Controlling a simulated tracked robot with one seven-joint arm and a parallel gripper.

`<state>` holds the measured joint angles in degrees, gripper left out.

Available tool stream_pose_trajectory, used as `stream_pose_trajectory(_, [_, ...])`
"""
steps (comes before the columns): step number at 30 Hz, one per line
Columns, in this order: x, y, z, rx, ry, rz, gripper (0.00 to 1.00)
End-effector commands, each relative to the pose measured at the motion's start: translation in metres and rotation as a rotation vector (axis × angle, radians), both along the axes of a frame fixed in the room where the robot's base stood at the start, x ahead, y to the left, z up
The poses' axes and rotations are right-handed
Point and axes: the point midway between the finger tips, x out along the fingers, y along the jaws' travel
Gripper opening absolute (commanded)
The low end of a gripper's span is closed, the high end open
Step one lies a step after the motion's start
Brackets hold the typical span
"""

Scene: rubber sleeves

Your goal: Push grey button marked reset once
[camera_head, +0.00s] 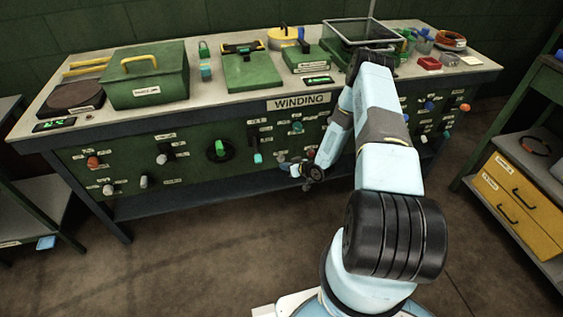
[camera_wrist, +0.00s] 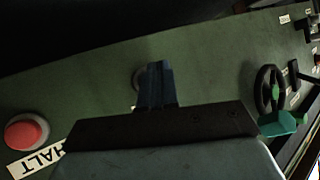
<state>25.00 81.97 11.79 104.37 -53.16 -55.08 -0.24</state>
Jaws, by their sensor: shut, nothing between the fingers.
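A round grey button (camera_wrist: 138,78) shows in the wrist view on the green panel, partly hidden behind my fingers. No reset label can be read beside it. My gripper (camera_wrist: 155,80) is shut and empty, with its fingertips right in front of the button, overlapping its right part. I cannot tell whether they touch it. In the head view my gripper (camera_head: 296,169) is low at the front panel of the bench, right of the middle, and the button there is too small or hidden to make out.
A red button (camera_wrist: 27,132) marked HALT, upside down in the wrist view, sits to the left. A black handwheel (camera_wrist: 268,90) and a green handle (camera_wrist: 282,123) are on the right. The WINDING bench (camera_head: 230,103) carries several boxes on top. The floor in front is clear.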

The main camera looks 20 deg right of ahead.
Motion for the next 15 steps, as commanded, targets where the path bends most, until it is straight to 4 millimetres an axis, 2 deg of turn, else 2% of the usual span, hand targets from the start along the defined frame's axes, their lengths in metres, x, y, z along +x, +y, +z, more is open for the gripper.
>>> stream_pose_trajectory(15, [0.0081, -0.0005, 0.0017, 0.001, -0.001, 0.0, 0.0])
